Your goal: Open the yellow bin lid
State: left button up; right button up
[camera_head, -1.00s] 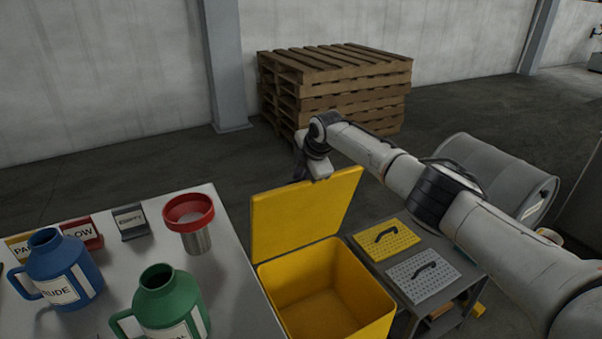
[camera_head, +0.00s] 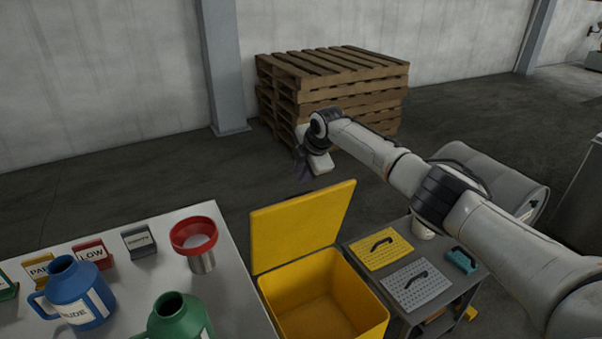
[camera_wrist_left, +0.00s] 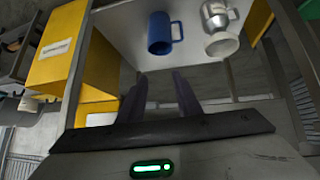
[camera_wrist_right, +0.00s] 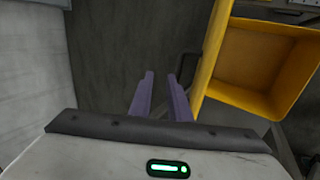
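The yellow bin (camera_head: 372,298) stands beside the grey table with its top open and its inside visible. Its yellow lid (camera_head: 298,228) stands raised, tilted up along the far side of the opening. My right gripper (camera_head: 300,170) is above and beyond the lid's top edge, apart from it. In the right wrist view, its purple fingers (camera_wrist_right: 160,95) have a small gap with nothing between them, and the bin (camera_wrist_right: 262,62) is to their right. My left gripper (camera_wrist_left: 160,95) shows only in its wrist view, fingers apart and empty.
The grey table (camera_head: 235,305) holds a blue jug (camera_head: 72,290), a green jug (camera_head: 180,320) and a red-rimmed funnel (camera_head: 194,235). A low cart right of the bin carries a yellow plate (camera_head: 375,252) and a grey plate (camera_head: 408,290). Pallets (camera_head: 335,90) stand behind.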

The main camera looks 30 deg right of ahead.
jog(key=shift+s+r+p, duration=0.2)
jog(key=shift+r+p, duration=0.8)
jog(key=shift+r, duration=0.15)
jog(key=shift+a, duration=0.1)
jog(key=v, duration=1)
jog(key=shift+s+r, duration=0.1)
